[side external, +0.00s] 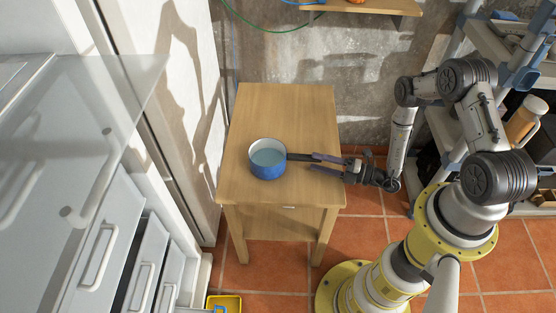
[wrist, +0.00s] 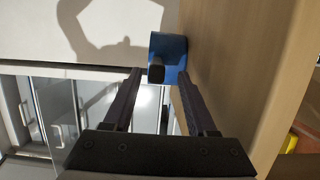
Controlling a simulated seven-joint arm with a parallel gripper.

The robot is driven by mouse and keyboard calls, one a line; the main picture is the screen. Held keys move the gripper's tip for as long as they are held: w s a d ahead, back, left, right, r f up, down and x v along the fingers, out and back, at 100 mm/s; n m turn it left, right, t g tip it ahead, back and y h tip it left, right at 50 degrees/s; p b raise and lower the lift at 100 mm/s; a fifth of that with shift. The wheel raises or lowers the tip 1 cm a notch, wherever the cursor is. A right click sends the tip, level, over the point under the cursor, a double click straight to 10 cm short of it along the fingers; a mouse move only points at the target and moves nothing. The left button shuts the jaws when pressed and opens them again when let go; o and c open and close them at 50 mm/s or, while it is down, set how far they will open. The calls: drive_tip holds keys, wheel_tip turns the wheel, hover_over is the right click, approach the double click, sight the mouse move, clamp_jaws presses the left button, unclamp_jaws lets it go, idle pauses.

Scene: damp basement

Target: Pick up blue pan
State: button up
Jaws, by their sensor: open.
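The blue pan (side external: 267,172) stands upright on the wooden table, its blue outside and pale inside showing. Its dark handle (side external: 300,157) points right, towards my gripper. My gripper (side external: 312,162) is open and low over the table's right side, its fingers pointing left at the pan. In the wrist view the blue pan (wrist: 174,48) is ahead of my gripper (wrist: 160,73), and the handle's end shows between the two fingertips. Whether the handle lies inside the jaws or just short of them I cannot tell. Nothing is visibly held.
The wooden table (side external: 285,105) is otherwise bare, with free room behind the pan. A white unit with open drawers (side external: 95,255) stands at left. A yellow bin (side external: 224,302) is on the tiled floor. A wall shelf (side external: 375,6) hangs behind, and a loaded rack (side external: 520,70) stands right.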

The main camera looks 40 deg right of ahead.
sight(287, 153)
drive_tip(key=shift+r+x, duration=0.1)
drive_tip(key=shift+x, duration=1.5)
drive_tip(key=shift+r+x, duration=0.15)
drive_tip(key=shift+x, duration=1.5)
drive_tip(key=shift+s+a, duration=0.1)
clamp_jaws()
drive_tip(key=shift+r, duration=0.1)
